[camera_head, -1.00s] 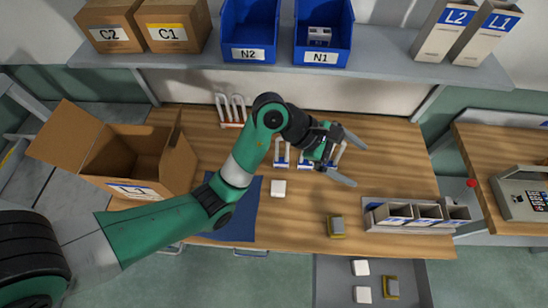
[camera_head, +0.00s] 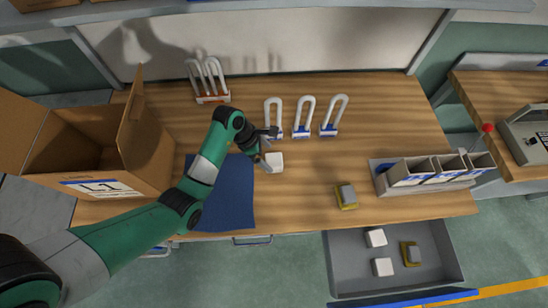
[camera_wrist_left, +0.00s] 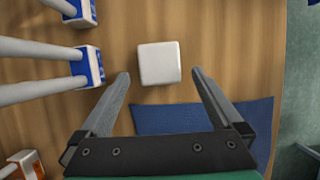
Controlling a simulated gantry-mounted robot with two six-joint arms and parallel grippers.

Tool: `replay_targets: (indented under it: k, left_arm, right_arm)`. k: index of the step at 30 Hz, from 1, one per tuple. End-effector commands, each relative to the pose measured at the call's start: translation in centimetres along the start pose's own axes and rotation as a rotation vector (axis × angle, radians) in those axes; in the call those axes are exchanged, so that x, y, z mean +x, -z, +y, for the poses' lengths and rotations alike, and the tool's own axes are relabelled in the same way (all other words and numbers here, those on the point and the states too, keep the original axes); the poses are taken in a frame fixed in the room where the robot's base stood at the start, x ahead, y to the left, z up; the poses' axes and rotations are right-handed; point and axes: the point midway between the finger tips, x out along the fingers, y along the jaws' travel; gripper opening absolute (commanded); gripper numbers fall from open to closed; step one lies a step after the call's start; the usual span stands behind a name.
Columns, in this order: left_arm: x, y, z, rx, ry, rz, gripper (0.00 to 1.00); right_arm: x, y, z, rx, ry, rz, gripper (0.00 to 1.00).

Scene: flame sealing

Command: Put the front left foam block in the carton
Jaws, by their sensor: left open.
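A white block (camera_head: 274,162), which looks like foam, lies on the wooden table just right of the blue mat. It also shows in the left wrist view (camera_wrist_left: 159,63), just ahead of and between the open fingertips. My left gripper (camera_head: 268,152) is open and empty beside this block, with the jaws pointing at it. Two more white blocks lie in the open drawer, one farther back (camera_head: 375,238) and one nearer the front left (camera_head: 383,267). The open cardboard carton (camera_head: 125,182), labelled L1, stands at the left; its inside is mostly hidden. My right gripper is out of view.
Three white loops on blue bases (camera_head: 301,131) stand behind the block, and a rack with an orange base (camera_head: 212,99) is behind left. A grey divided tray (camera_head: 380,178) and a yellow-and-grey block (camera_head: 346,196) are at right. The blue mat (camera_head: 228,195) is clear beside my arm.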

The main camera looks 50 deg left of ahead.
Motion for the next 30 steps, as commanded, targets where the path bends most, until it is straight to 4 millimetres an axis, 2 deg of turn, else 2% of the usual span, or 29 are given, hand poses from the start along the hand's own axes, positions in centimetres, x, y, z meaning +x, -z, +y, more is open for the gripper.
replay_targets:
  k: [5, 13, 21, 23, 30]
  left_arm:
    - [0.6, -0.1, 0.0, 0.001, 0.0, 0.0, 1.0]
    - [5.0, -0.3, 0.0, 0.002, 0.001, 0.0, 1.0]
    - [5.4, -0.4, 0.0, 0.001, -0.002, -0.001, 1.0]
    - [5.4, -0.4, 0.0, 0.001, -0.002, -0.001, 0.93]
    - [5.3, -0.4, 0.0, 0.001, -0.002, -0.001, 0.5]
  right_arm:
    - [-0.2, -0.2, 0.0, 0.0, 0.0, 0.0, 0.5]
    - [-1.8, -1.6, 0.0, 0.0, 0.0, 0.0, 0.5]
    - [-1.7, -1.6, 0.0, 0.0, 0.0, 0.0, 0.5]
    - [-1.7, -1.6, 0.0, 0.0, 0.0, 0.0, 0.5]
    - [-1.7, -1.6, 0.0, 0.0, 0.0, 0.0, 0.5]
